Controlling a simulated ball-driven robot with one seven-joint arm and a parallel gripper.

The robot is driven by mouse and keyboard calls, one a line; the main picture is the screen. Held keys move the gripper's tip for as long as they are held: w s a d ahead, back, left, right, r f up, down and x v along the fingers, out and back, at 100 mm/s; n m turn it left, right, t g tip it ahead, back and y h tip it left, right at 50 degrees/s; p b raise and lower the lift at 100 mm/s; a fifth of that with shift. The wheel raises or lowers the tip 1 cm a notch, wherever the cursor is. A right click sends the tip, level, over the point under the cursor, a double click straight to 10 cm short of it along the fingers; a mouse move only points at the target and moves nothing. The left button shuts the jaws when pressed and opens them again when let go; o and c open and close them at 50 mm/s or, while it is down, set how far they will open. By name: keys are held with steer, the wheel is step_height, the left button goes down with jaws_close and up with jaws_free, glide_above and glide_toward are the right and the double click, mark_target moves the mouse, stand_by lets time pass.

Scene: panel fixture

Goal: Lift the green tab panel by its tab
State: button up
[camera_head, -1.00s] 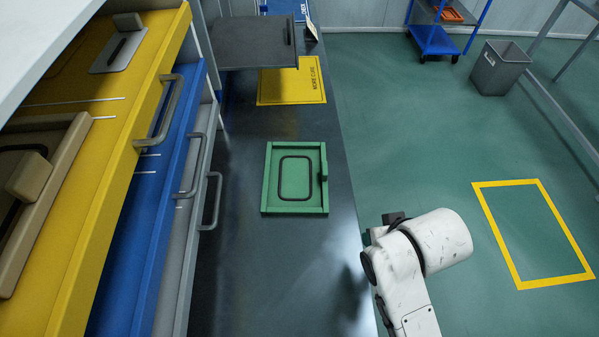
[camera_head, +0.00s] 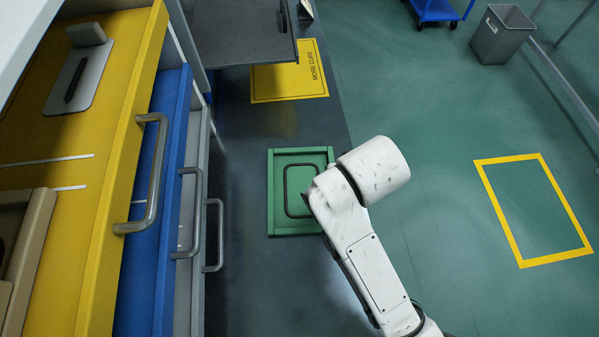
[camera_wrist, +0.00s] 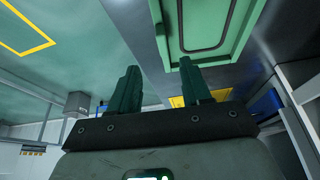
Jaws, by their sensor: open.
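The green tab panel (camera_head: 282,223) lies flat on the dark bench in the head view, with a dark rounded groove on its face. My white arm covers its right side, and its tab is hidden there. The head view hides the fingers behind my arm.
Open yellow (camera_head: 113,130) and blue (camera_head: 165,195) drawers with grey handles jut out left of the panel. A dark grey board (camera_head: 245,35) and a yellow mat (camera_head: 285,82) are beyond it. The floor at right is open, with a grey bin (camera_head: 500,35).

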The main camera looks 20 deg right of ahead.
steer(key=x, duration=1.1)
steer(key=shift+w+r+p, duration=0.15)
steer(key=shift+w+p, duration=0.2)
jaws_close()
